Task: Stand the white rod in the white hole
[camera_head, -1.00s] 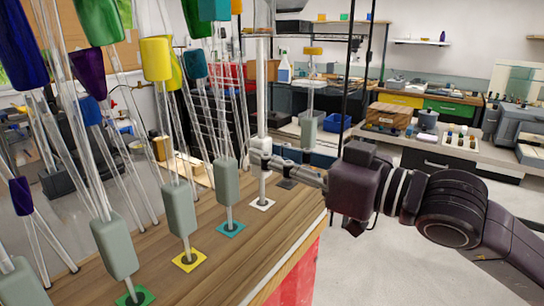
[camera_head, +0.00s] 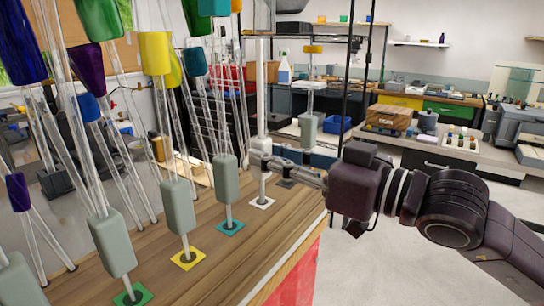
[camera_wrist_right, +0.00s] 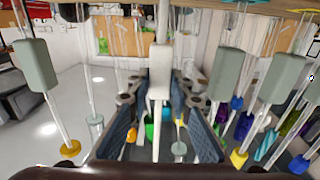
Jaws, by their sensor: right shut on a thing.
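The white rod (camera_head: 262,95) stands upright, with a pale grip block (camera_head: 259,147) on its lower part. My right gripper (camera_head: 262,160) is shut on it at the lower end of that block. The rod's lower end comes down to the white square (camera_head: 262,203) around the white hole. I cannot tell how deep it sits in the hole, which the rod's end hides. In the right wrist view, which looks upside down, the pale block (camera_wrist_right: 159,70) is between the fingers (camera_wrist_right: 160,105) of my right gripper. My left gripper is not in view.
Several rods with grey blocks stand left of it, over teal (camera_head: 230,228), yellow (camera_head: 188,259) and green (camera_head: 132,295) squares. The wooden table's right edge (camera_head: 300,238) is near. The floor to the right is clear.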

